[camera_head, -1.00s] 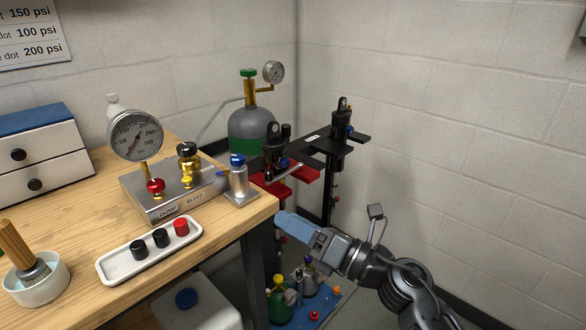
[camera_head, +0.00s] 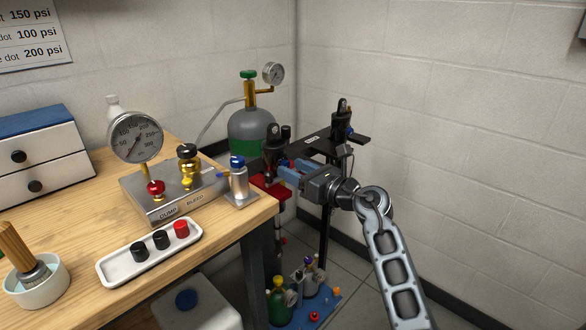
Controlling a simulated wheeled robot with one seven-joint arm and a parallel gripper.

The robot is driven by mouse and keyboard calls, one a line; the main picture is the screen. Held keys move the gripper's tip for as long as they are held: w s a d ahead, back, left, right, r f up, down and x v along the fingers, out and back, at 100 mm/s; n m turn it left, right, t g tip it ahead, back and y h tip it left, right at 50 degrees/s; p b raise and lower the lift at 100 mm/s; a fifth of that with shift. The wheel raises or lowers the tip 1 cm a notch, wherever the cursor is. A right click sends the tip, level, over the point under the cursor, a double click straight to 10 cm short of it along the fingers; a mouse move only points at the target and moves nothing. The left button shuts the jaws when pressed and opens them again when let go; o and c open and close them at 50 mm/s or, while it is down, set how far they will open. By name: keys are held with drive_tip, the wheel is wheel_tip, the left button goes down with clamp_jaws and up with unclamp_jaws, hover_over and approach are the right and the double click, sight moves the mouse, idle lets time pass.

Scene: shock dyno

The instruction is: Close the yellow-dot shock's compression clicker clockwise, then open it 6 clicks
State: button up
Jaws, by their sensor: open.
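Two black shocks stand beyond the bench's right end. The nearer shock (camera_head: 272,150) is upright at the red clamp (camera_head: 262,184). The farther shock (camera_head: 341,118) hangs at the black bracket and has a small blue part on its side. I cannot make out a yellow dot on either, so I cannot tell which is the yellow-dot one. My gripper (camera_head: 287,173), with blue fingers, is open and points left at the nearer shock's lower body, close to it. Whether it touches is unclear. The compression clicker is hidden or too small to tell.
The wooden bench (camera_head: 90,235) carries a gauge block (camera_head: 150,208) and a white tray (camera_head: 115,268) with several caps. A blue floor tray (camera_head: 326,306) holds bottles below. Floor to the right is clear.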

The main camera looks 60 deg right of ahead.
drive_tip(key=shift+w+d, duration=0.1)
drive_tip(key=shift+w, duration=0.4)
clamp_jaws()
